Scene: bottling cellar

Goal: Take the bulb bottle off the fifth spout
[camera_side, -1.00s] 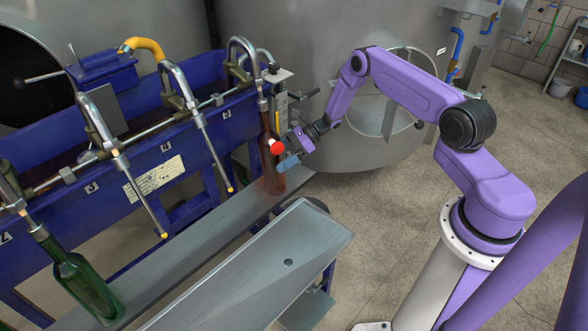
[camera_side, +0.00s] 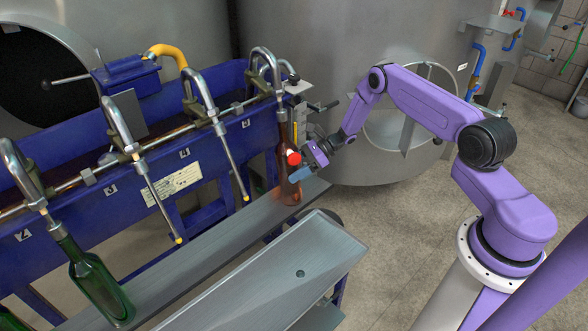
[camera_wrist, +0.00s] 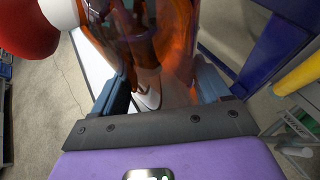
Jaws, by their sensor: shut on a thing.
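The bulb bottle (camera_side: 290,194), of amber-brown glass, stands upright on the metal shelf at the end of the filler row. Its neck is around the tube of the fifth spout (camera_side: 281,88). My gripper (camera_side: 302,166) reaches in from the right and is shut on the bottle's body. In the wrist view the amber glass (camera_wrist: 178,40) fills the space between the two blue-grey fingers. A red ball with a white part (camera_side: 294,158) shows at the bottle beside the fingers. The bottle's far side is hidden.
A green bottle (camera_side: 99,285) hangs tilted on the second spout at left. The third and fourth spouts (camera_side: 232,165) hang empty. The metal shelf (camera_side: 215,240) is clear between the bottles. A raised steel tray (camera_side: 315,260) stands in front. A large steel tank (camera_side: 400,140) stands behind.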

